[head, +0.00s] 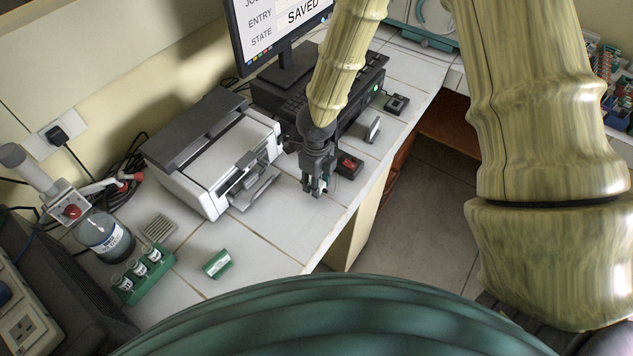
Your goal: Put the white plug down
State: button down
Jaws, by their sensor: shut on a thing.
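My gripper (316,190) points down over the tiled bench, just right of the white and grey printer-like machine. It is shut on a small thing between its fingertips. Only a small pale and teal bit of that thing shows there, so I take it to be the white plug (323,184), though its shape is mostly hidden by the fingers. I cannot tell whether it touches the bench top (285,225) or hangs a little above it.
A black box with a red top (348,165) stands close right of my gripper. The white machine (215,155) is at its left. A green rack of vials (143,275) and a green block (217,263) are nearer. Bench tiles in front are clear; the bench edge (345,215) is close right.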

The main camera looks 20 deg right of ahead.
jog(key=shift+f, duration=0.6)
jog(key=shift+f+b, duration=0.4)
jog(key=shift+f, duration=0.25)
jog(key=c, duration=1)
grip_release()
jog(key=shift+r, duration=0.1)
jog(key=shift+r+p, duration=0.65)
jog(key=shift+r, duration=0.1)
notch_tip(320, 180, up, 12)
jog(key=b, duration=0.1)
jog(key=shift+f+b, duration=0.2)
jog(key=shift+b, duration=0.1)
jog(key=shift+s+f, duration=0.1)
